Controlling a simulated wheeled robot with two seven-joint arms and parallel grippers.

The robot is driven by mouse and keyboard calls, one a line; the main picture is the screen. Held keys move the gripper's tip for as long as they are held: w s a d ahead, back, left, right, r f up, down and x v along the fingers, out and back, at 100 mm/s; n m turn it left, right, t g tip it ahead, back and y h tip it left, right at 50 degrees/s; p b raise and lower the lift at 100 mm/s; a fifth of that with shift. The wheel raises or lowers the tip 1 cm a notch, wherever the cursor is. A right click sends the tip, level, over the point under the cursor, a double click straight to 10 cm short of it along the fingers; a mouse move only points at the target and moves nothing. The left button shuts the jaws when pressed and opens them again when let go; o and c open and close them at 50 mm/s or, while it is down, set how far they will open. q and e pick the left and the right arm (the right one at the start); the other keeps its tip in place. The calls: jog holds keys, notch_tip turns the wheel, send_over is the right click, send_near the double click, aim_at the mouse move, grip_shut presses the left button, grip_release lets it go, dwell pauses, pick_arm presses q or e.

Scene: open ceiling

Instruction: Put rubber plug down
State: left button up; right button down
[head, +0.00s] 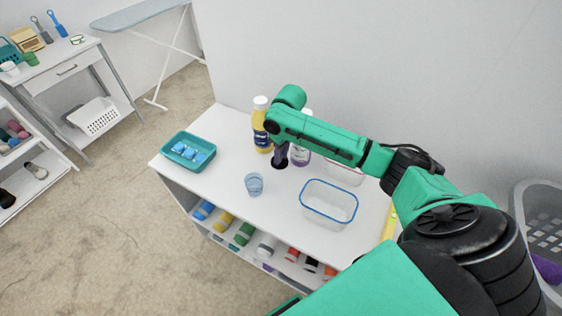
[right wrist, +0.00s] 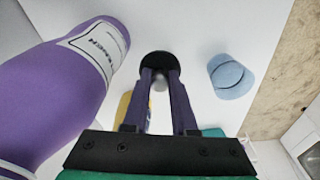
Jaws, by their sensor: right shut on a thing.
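The rubber plug is a round black disc (right wrist: 157,64) at the tips of my right gripper (right wrist: 160,78) in the right wrist view. The gripper is shut on it, with both dark fingers closing on its middle. In the head view the right gripper (head: 281,153) points down over the white tabletop (head: 225,160), and the dark plug (head: 279,164) shows at its tips, at or just above the surface. I cannot tell whether it touches. My left gripper is not in view.
A purple bottle (right wrist: 60,85) stands close beside the gripper. A yellow bottle (head: 261,125) is just behind it. A blue cup (head: 254,184), a clear blue-rimmed container (head: 328,222) and a teal tray (head: 172,161) stand around. The tabletop between tray and cup is clear.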

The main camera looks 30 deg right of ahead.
aim_at(281, 164)
jog(key=shift+s+a+f, duration=0.1)
jog(key=shift+s+f, duration=0.05)
jog(key=shift+f, duration=1.8)
jog(key=shift+f, duration=0.1)
jog(key=c, duration=0.7)
grip_release()
